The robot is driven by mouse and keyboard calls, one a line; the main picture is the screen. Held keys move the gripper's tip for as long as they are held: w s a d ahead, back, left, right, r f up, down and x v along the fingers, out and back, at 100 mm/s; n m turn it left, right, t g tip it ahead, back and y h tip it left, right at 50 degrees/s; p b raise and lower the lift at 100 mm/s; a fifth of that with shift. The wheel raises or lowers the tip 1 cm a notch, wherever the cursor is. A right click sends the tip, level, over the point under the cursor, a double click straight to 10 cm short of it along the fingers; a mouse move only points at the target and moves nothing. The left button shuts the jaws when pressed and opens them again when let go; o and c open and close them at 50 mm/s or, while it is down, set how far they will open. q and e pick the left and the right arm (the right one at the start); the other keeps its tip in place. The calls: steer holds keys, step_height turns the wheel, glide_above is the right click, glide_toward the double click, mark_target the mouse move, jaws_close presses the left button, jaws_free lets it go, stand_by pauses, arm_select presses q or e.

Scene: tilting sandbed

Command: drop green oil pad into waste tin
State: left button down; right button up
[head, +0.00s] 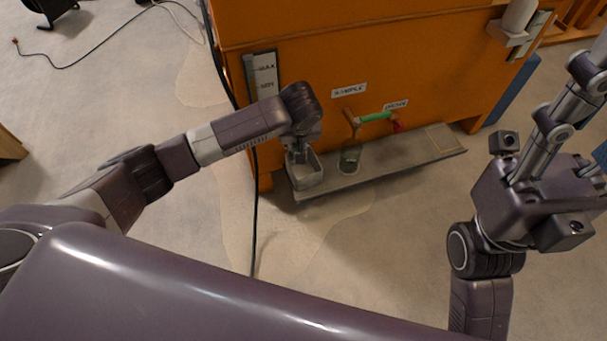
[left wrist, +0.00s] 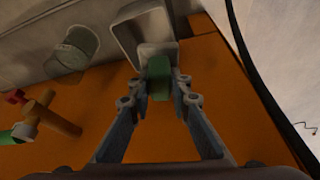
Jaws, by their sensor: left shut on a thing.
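My left gripper (left wrist: 158,92) is shut on the green oil pad (left wrist: 158,76), which shows between its fingertips in the left wrist view. The waste tin (left wrist: 124,32), a grey open box, lies just beyond the fingertips there, and the pad overlaps its near edge in the picture. In the head view the tin (head: 306,181) stands at the left end of a grey shelf, with my left gripper (head: 298,152) over its back part. The pad cannot be made out in the head view. My right arm shows at the right, but its fingertips are not in the picture.
A glass jar (head: 350,159) stands on the shelf (head: 410,152) right of the tin, below a brass tap with a green handle (head: 376,117) and a red part (head: 398,126). The orange cabinet (head: 420,60) rises behind. A black cable (head: 255,215) hangs left of the tin.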

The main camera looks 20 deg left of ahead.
arm_select(q)
steer(key=shift+f, duration=0.15)
steer(key=c, duration=1.7)
jaws_free()
steer(key=v, duration=1.2)
steer(key=shift+s, duration=0.1)
steer(key=shift+d, duration=0.1)
